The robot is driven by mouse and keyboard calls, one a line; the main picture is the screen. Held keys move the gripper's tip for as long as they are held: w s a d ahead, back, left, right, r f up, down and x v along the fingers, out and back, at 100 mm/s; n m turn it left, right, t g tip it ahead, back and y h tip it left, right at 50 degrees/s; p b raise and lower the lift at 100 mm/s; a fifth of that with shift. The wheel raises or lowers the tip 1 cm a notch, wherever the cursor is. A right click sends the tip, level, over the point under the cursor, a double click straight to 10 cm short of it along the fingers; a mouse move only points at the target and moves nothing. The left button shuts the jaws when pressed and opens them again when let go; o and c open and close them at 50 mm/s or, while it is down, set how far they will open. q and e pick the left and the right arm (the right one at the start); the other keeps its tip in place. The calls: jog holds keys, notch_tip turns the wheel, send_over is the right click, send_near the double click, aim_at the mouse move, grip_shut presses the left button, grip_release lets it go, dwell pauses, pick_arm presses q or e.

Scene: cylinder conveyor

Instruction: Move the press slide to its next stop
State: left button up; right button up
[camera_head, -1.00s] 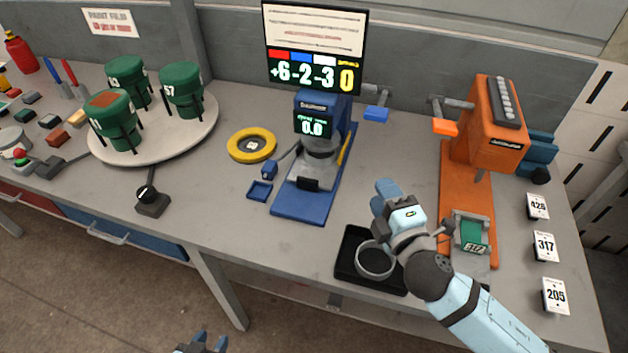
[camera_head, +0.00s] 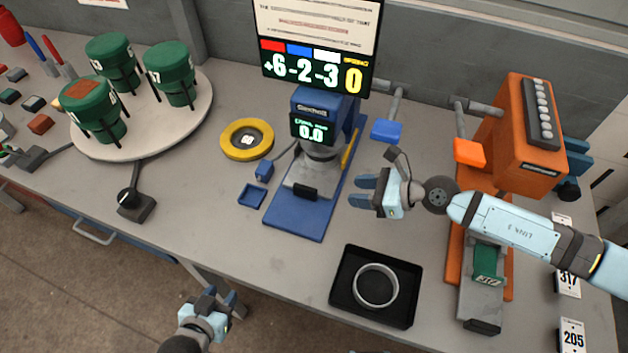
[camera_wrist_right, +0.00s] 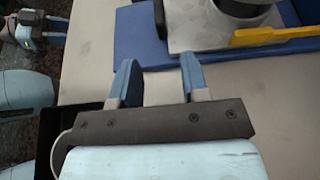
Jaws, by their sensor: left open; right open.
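The orange press (camera_head: 520,130) stands on the right of the bench. Its grey slide (camera_head: 480,303) lies along the orange base, with a green labelled piece (camera_head: 487,262) on it and a dark handle (camera_head: 482,327) at the front end. My right gripper (camera_head: 362,191) is open and empty over the bench, between the blue station and the press, with its fingers pointing left. My right forearm passes in front of the press and hides part of its base. In the right wrist view both fingers (camera_wrist_right: 160,68) are apart with nothing between them. My left gripper (camera_head: 222,298) is open and empty near the front edge.
A blue station (camera_head: 297,215) with a 0.0 display stands left of my right gripper. A black tray (camera_head: 345,290) with a metal ring (camera_head: 376,286) lies in front. A yellow ring (camera_head: 245,139) and a turntable (camera_head: 195,115) with green canisters are further left. Orange (camera_head: 468,153) and blue (camera_head: 387,130) paddles stand behind.

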aim_at(310, 189)
jog(key=p+x, duration=0.1)
jog(key=x, duration=1.1)
jog(key=shift+a+r, duration=0.1)
jog(key=shift+a, duration=0.05)
grip_shut()
